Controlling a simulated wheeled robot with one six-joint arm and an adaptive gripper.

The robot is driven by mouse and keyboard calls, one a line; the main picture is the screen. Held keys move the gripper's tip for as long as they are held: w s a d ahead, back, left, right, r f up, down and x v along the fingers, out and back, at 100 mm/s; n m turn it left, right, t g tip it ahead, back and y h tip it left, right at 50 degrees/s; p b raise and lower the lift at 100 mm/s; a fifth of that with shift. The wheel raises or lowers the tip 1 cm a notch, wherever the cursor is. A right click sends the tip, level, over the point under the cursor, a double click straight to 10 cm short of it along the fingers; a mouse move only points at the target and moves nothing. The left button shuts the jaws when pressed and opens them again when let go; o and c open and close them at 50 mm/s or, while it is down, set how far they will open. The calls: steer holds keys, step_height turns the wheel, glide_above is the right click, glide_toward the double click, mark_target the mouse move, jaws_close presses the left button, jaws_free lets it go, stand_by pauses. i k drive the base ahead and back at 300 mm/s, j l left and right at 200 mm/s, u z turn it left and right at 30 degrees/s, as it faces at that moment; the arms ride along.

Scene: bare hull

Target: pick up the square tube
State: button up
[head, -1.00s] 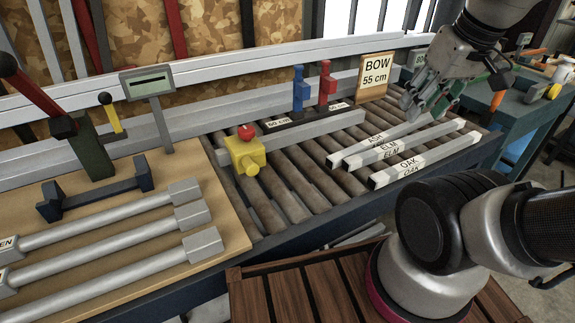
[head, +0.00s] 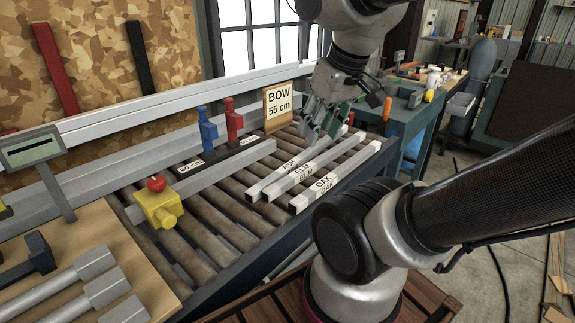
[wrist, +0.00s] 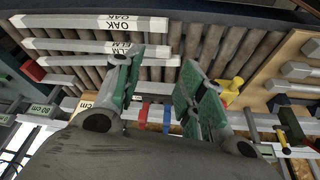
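Three pale square tubes lie side by side on the roller table, marked ASH (head: 267,181), ELM (head: 335,155) and OAK (head: 350,165). In the wrist view the OAK tube (wrist: 75,19) and the ELM tube (wrist: 70,46) cross the upper left. A plain grey square bar (head: 225,171) lies farther back, beside the yellow stop. My gripper (head: 318,130) hangs above the far ends of the marked tubes. In the wrist view my gripper (wrist: 163,65) has its green-padded fingers spread, with nothing held between them. The fingers hide parts of the tubes.
A yellow stop with a red knob (head: 160,203) stands at the rollers' left. Blue (head: 207,130) and red (head: 233,122) stops and a BOW 55 cm sign (head: 279,103) stand behind. A blue-green bench (head: 412,115) is at the right.

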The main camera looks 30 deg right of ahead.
mark_target(253, 194)
steer(key=l+u, duration=0.3)
steer(key=l, duration=0.35)
steer(key=l+u, duration=0.3)
steer(key=l, duration=0.3)
